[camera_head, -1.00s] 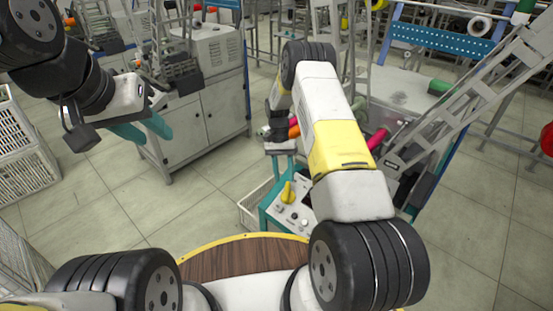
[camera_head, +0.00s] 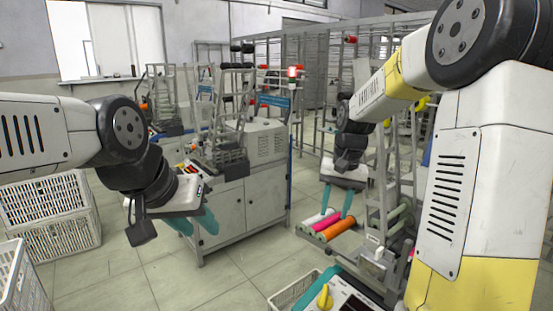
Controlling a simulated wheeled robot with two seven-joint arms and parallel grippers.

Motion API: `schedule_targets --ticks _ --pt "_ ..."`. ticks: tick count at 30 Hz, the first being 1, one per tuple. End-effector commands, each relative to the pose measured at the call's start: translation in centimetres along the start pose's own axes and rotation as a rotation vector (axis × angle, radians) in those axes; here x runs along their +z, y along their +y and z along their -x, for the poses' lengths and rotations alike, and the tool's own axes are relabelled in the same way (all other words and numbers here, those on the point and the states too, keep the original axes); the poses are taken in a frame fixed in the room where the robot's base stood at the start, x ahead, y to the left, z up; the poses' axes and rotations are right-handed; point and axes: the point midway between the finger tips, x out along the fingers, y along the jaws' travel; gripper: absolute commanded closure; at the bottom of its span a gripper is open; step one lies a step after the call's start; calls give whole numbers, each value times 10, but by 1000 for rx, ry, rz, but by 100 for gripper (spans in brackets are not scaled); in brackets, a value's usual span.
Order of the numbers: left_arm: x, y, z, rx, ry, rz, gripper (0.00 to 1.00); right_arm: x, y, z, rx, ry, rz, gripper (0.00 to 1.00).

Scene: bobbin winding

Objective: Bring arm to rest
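My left gripper (camera_head: 196,226) hangs at left centre, with its two teal fingers spread and nothing seen between them. It appears in front of a grey machine cabinet. My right gripper (camera_head: 337,214) points down at centre right, with its teal fingers apart. Its fingertips appear just above or in front of a pink bobbin (camera_head: 318,221). An orange bobbin (camera_head: 342,228) lies beside the pink one. I cannot tell whether the fingers touch either bobbin. The right upper arm fills the right side and hides what is behind it.
The grey machine cabinet (camera_head: 250,206) stands behind the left gripper. White crates (camera_head: 52,237) are stacked at left. A control box with a yellow knob (camera_head: 324,297) is at the bottom. A grey ladder-like frame (camera_head: 382,185) stands right of the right gripper. The floor between is clear.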

Motion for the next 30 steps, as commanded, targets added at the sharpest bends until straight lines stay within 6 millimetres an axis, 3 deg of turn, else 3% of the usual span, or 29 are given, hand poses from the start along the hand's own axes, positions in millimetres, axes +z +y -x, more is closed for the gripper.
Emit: schedule_targets --ticks 1,6,12,16,21,30 --pt "0 0 0 0 0 0 64 16 1 20 -18 43 21 62" --pt "0 0 0 0 0 0 64 67 4 63 -64 164 97 62" --pt "0 0 0 0 0 0 64 130 11 91 -105 310 183 62" --pt "0 0 0 0 0 0 64 163 15 97 -120 391 232 62" --pt "0 0 0 0 0 0 64 187 18 96 -129 454 269 62" --pt "0 0 0 0 0 0 64 193 18 96 -131 469 279 62"
